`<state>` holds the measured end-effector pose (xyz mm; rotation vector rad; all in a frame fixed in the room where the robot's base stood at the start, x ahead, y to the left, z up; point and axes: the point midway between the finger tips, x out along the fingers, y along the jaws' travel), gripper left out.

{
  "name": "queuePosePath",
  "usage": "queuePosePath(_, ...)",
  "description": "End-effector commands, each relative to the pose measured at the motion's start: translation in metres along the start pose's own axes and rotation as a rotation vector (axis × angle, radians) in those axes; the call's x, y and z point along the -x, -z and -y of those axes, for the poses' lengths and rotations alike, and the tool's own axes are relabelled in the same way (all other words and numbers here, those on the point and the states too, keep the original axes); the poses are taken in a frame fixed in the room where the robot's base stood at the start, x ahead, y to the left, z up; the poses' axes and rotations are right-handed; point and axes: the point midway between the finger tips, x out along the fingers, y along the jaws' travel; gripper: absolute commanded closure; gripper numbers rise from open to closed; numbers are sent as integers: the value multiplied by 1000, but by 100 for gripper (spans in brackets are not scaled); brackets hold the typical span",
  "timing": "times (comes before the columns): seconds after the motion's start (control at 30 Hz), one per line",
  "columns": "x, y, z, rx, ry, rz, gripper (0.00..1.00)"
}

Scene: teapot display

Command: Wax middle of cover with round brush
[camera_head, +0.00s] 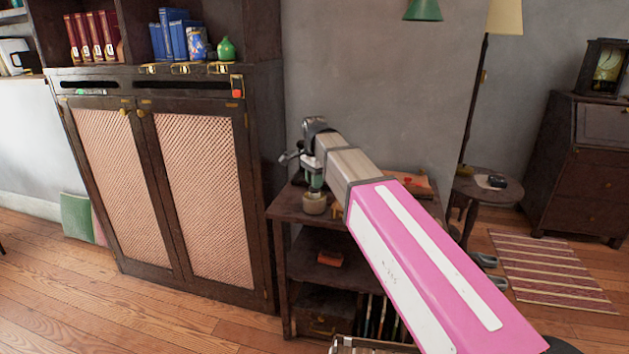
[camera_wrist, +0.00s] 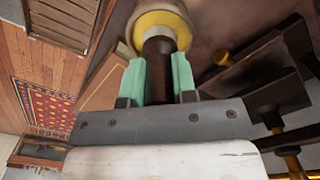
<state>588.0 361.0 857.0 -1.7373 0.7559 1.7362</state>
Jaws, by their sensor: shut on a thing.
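My gripper (camera_head: 316,180) is above the top of a dark wooden shelf stand (camera_head: 282,207), pointing down. In the wrist view its two pale green fingers (camera_wrist: 160,80) are shut on the dark brown handle of what looks like the round brush (camera_wrist: 158,46). Beyond the handle is a round yellow head with a pale rim. In the head view the brush's pale round head (camera_head: 315,204) is at the left part of the stand top; I cannot tell whether it touches. An orange-red flat thing (camera_head: 418,185) lies farther right, partly behind my arm. I cannot tell whether it is the cover.
A tall dark cabinet (camera_head: 262,180) with lattice doors stands close on the left. A lower shelf holds a small orange box (camera_head: 329,258). A round side table (camera_head: 487,190), a floor lamp (camera_head: 466,120) and a striped rug (camera_head: 550,268) are to the right. Floor is clear at front left.

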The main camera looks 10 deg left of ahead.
Motion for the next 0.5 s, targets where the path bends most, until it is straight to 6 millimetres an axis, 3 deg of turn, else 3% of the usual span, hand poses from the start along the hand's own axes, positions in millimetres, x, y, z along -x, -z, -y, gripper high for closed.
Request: queuePosePath(0.5,-5,0,0,0,0,0,98)
